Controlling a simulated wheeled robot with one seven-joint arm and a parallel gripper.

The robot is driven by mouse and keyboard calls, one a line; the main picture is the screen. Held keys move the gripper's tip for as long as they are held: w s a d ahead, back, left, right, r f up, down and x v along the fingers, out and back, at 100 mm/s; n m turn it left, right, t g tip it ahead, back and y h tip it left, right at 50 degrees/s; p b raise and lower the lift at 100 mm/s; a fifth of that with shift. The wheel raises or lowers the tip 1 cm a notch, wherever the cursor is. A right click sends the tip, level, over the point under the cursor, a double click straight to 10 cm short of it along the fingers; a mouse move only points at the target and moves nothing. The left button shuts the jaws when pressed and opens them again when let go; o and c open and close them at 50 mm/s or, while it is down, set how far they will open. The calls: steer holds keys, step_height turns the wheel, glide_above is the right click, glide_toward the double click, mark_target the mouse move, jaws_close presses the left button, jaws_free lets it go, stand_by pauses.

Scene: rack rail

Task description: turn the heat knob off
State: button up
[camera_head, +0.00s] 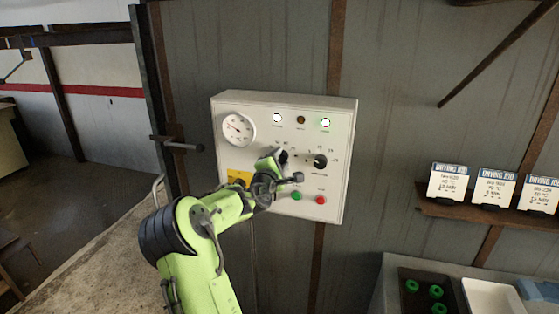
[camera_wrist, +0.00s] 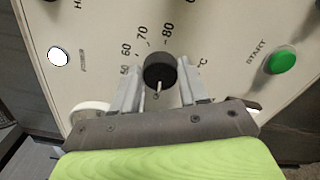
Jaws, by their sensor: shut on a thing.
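The control panel (camera_head: 330,190) is a pale box on the wall. Its heat knob (camera_head: 283,157) is black and partly hidden by my gripper in the head view. In the wrist view the knob (camera_wrist: 160,70) sits by a scale with 60, 70, 80 and °C. A thin pale mark on the knob points toward my gripper's palm. My gripper (camera_wrist: 159,76) has one finger on each side of the knob and is shut on it. In the head view my gripper (camera_head: 283,168) reaches the panel from the lower left.
A second black knob (camera_head: 320,161) is close to the right. A green button (camera_head: 296,195) and a red button (camera_head: 320,200) are below. A dial gauge (camera_head: 238,127) and several lamps are above. A shelf with cards (camera_head: 495,187) is at the right.

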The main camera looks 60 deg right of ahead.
steer(key=o, duration=1.1)
steer(key=shift+c, duration=0.2)
steer(key=s+a+b, duration=0.2)
steer(key=a+b, duration=0.1)
steer(key=a, duration=1.2)
steer(key=shift+s+a, duration=0.2)
steer(key=shift+a, duration=0.1)
